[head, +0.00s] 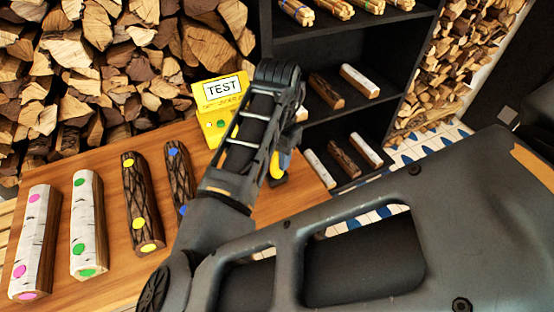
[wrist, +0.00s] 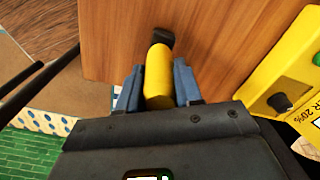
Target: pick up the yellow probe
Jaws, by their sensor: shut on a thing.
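The yellow probe (wrist: 158,76) is between the two fingers of my gripper (wrist: 158,88) in the wrist view. Its far end is black and lies over the wooden table (wrist: 215,35). My gripper is shut on the probe. In the head view my arm hides most of the gripper, and a small yellow part of the probe (head: 284,161) shows beside it. I cannot tell whether the probe touches the table.
A yellow test box (head: 212,128) with a TEST sign (head: 222,88) stands beside my gripper. A dark shelf (head: 340,130) holding logs is behind. Stacked firewood (head: 130,50) fills the back left.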

